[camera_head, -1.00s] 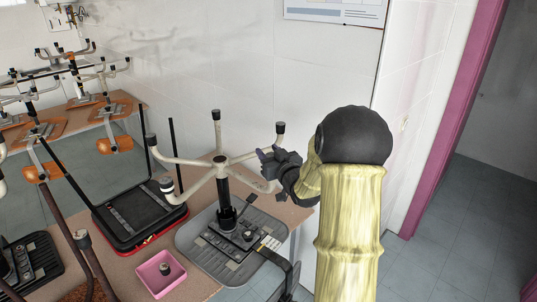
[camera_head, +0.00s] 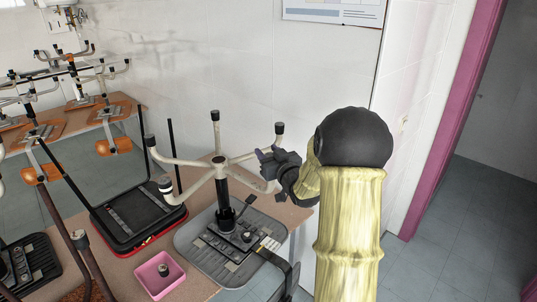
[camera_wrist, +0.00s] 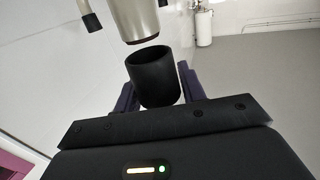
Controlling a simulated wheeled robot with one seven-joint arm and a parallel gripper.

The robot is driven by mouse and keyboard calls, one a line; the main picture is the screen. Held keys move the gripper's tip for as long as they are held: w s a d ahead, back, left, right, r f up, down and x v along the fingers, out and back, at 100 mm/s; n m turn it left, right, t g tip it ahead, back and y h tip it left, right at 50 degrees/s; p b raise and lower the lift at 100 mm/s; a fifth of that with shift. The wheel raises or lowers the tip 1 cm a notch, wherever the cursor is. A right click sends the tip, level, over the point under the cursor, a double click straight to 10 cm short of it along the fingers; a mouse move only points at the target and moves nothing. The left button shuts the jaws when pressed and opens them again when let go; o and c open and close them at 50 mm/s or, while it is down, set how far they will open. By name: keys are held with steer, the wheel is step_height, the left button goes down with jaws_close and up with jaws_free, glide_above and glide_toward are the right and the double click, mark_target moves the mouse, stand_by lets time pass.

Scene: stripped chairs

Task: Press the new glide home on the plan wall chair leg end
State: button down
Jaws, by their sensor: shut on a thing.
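An upturned chair base (camera_head: 220,162) with spread cream legs stands on its seat (camera_head: 240,245) on the table, below a printed sheet (camera_head: 335,8) on the wall. Other leg ends wear dark caps. My gripper (camera_head: 268,158) is at the right-hand leg, the tip of which it hides in the head view. In the wrist view my gripper (camera_wrist: 158,88) is shut on a black cup-shaped glide (camera_wrist: 152,80), open end up. The bare leg end (camera_wrist: 136,22), with a brownish rim, is just beyond the glide's mouth. They look apart, and the leg appears slightly left of the glide's centre.
A pink tray (camera_head: 143,276) with a small dark piece (camera_head: 164,269) in it sits at the table's front. Another black upturned chair (camera_head: 135,213) stands to the left. More upturned chairs with orange parts fill the far left. The wall is close behind.

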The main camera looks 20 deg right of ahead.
steer(key=shift+f+b, duration=1.1)
steer(key=shift+s+f+b, duration=0.1)
steer(key=shift+f+b, duration=0.15)
steer(key=shift+b, duration=0.05)
steer(key=shift+f, duration=0.1)
steer(key=shift+f+b, duration=0.25)
steer(key=shift+b, duration=0.05)
steer(key=shift+f+b, duration=0.7)
steer(key=c, duration=0.7)
jaws_free()
steer(key=shift+c, duration=0.2)
steer(key=shift+r, duration=0.1)
